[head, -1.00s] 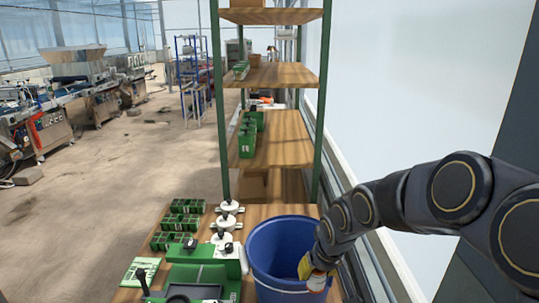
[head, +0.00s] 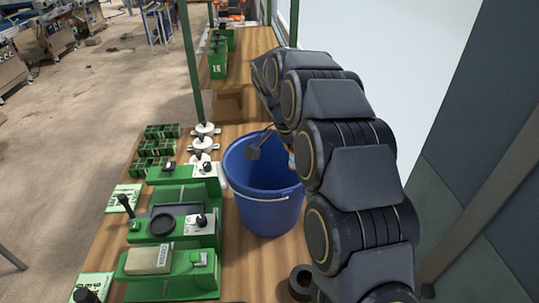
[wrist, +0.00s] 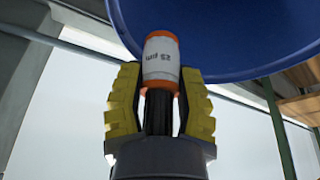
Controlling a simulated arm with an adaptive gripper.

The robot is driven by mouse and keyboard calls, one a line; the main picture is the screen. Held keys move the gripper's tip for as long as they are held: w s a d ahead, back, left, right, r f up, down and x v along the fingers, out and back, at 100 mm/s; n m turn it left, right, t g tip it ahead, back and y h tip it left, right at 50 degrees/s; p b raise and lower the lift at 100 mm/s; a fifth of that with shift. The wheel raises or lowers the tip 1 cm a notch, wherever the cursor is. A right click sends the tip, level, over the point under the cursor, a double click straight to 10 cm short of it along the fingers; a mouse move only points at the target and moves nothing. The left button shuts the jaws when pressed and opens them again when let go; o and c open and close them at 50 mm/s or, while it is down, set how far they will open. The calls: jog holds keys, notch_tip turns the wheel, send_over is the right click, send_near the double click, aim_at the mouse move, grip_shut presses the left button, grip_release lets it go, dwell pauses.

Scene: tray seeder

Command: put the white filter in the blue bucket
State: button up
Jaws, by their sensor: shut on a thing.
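The white filter (wrist: 160,62) is a small white cylinder with orange ends and printed lettering. In the wrist view my gripper (wrist: 160,92), with yellow finger pads, is shut on it. The blue bucket (head: 268,212) stands upright on the wooden bench in the head view, its opening partly covered by my arm. It also shows in the wrist view (wrist: 225,35), behind the filter. I cannot tell whether the filter is inside the rim.
Green seeder machines (head: 178,222) stand left of the bucket, with white-topped round parts (head: 203,143) behind them. Green trays (head: 155,147) sit further left. A dark round ring (head: 300,280) lies on the bench front right. A wooden shelf rack (head: 245,55) stands behind.

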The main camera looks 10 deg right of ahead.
aim_at(292, 165)
jog(key=f+m, duration=0.1)
jog(key=m, duration=0.1)
jog(key=w+f+m+g, duration=0.1)
jog(key=f+m, duration=0.1)
jog(key=f+m+g, duration=0.1)
jog(key=f+m, duration=0.1)
jog(key=shift+w+a+f, duration=0.15)
jog(key=shift+w+a, duration=0.1)
jog(key=shift+a, duration=0.1)
jog(key=f+m+g, duration=0.1)
jog(key=f+m, duration=0.1)
jog(key=f, duration=0.3)
jog(key=f+m+g, duration=0.1)
jog(key=f+m, duration=0.2)
jog(key=f, duration=0.3)
jog(key=s+a+f+m+g, duration=0.1)
jog(key=f+m, duration=0.2)
jog(key=f, duration=0.3)
jog(key=shift+a+y, duration=0.1)
jog(key=shift+y, duration=0.2)
jog(key=shift+f, duration=0.2)
jog(key=o, duration=1)
jog(key=shift+r, duration=0.15)
